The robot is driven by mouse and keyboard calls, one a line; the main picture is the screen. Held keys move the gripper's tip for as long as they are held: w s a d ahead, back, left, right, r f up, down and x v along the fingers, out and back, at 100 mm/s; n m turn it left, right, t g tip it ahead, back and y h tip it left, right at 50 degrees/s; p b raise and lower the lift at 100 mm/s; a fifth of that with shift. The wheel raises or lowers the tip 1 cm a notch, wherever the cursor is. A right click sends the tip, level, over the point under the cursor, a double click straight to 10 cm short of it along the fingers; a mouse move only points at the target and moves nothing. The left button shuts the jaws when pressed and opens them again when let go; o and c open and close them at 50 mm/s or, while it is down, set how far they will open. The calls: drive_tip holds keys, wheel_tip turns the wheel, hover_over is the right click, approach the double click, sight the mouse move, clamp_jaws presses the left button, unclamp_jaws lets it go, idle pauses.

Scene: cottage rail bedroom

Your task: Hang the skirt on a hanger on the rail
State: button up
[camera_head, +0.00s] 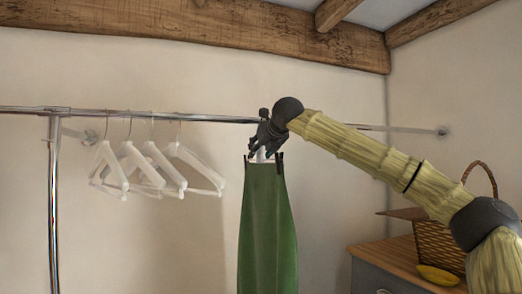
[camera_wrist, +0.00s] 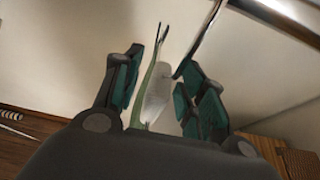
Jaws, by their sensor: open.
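The green skirt (camera_head: 267,230) hangs straight down below the rail (camera_head: 222,118), right of the picture's middle. Dark clips hold its top edge on a white hanger (camera_head: 261,157), mostly hidden by my gripper (camera_head: 262,143). My gripper is at rail height, just above the skirt. In the wrist view, my gripper (camera_wrist: 158,70) is open, with fingers apart on both sides of the white hanger (camera_wrist: 158,98) and the green skirt (camera_wrist: 149,85), seen edge-on. The rail (camera_wrist: 203,32) passes close by at upper right. I cannot tell clearly whether the hook rests on it.
Several empty white hangers (camera_head: 150,168) hang on the rail to the left, with a gap before the skirt. A rail post (camera_head: 54,205) stands at far left. At right, a wooden-topped dresser (camera_head: 398,252) holds a wicker basket (camera_head: 437,245) and a yellow object (camera_head: 437,275).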

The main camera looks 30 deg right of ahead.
drive_tip(key=v, duration=1.2)
